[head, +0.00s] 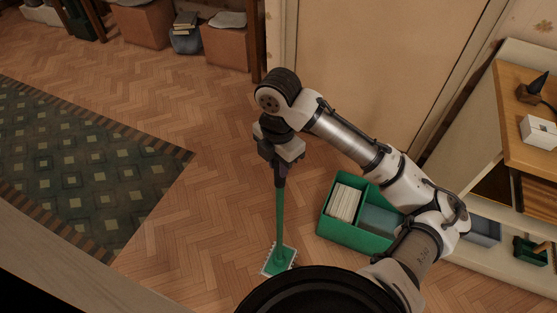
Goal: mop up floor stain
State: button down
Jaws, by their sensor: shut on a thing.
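A mop with a green handle (280,215) stands nearly upright on the wooden floor (190,230). Its flat white and green head (278,260) rests at floor level, just beyond my black round base. My gripper (280,172) points down and is shut on the top of the mop handle; its fingertips are hard to make out. I cannot make out a floor stain; the mop head and my base hide part of the floor.
A green divided bin (325,227) with books or papers stands close right of the mop. A patterned rug (80,165) lies at left. A door (380,60) and a shelf unit (485,110) are at right. Boxes (225,47) stand at the back. Floor left of the mop is clear.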

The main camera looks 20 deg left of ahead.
jog(key=d+f+b, duration=0.2)
jog(key=d+b, duration=0.1)
jog(key=d, duration=1.2)
jog(key=shift+s+d+f, duration=0.15)
jog(key=shift+s+d, duration=0.15)
jog(key=shift+d, duration=0.1)
jog(key=shift+f, duration=0.1)
jog(key=shift+f, duration=0.7)
jog(key=shift+f+b, duration=0.25)
jog(key=shift+b, duration=0.25)
jog(key=shift+a, duration=0.1)
